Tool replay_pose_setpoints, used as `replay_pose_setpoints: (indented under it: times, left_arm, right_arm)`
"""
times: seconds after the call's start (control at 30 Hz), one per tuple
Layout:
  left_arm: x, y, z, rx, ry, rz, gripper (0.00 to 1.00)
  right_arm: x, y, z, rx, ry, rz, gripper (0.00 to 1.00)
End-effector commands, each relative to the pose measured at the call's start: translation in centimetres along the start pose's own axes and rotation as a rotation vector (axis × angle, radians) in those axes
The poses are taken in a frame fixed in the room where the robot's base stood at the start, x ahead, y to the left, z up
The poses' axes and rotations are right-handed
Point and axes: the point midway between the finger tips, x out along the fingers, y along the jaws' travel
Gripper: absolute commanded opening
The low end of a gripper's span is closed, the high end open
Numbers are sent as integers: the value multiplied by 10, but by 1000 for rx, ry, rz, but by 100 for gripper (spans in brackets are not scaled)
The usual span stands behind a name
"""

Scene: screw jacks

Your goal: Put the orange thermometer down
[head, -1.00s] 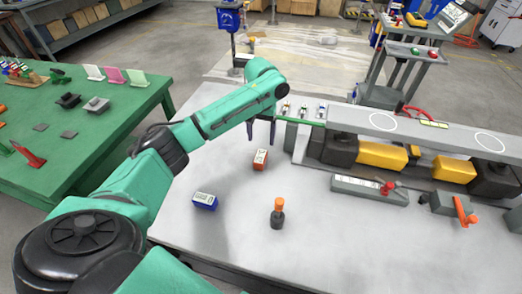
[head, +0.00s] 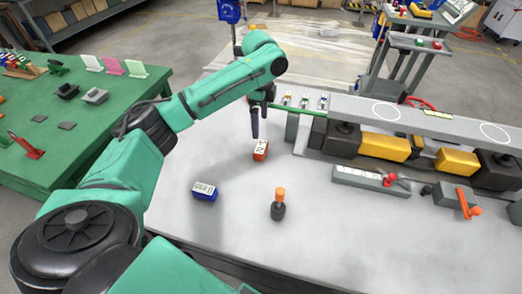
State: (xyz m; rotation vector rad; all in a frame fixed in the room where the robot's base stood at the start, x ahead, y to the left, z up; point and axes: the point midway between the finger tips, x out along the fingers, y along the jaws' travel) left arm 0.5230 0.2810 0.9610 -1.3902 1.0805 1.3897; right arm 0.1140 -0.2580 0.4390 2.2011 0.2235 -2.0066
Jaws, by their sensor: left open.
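The orange thermometer (head: 261,150) is a small orange-red block with a white face. It sits on the pale grey table top (head: 330,230), left of the grey rail. My left gripper (head: 260,130) is open, with its dark fingers just above and behind the thermometer in the picture. A small gap shows between the fingertips and the block, and nothing is held. My right gripper is not in view.
A blue block with a white face (head: 204,191) and an orange-topped dark tool (head: 278,204) stand nearer me. A grey rail fixture (head: 410,117) with yellow blocks lies to the right. The table's front middle is clear.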

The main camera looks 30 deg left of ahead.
Motion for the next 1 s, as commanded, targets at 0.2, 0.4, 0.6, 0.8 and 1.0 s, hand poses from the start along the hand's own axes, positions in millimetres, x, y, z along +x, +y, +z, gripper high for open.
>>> replay_pose_setpoints:
  times: [0.2,0.4,0.6,0.8,1.0]
  left_arm:
    - [55,1,1,-3,-3,5,100]
    - [82,0,-1,-3,-2,3,100]
    - [120,-2,-2,-4,-2,3,100]
    - [127,-2,-2,-3,-1,0,100]
    - [126,-2,-2,-4,-1,0,43]
  right_arm:
    - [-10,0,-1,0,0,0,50]
    - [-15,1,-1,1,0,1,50]
    - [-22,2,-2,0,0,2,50]
    - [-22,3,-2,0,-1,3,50]
    - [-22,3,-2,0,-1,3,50]
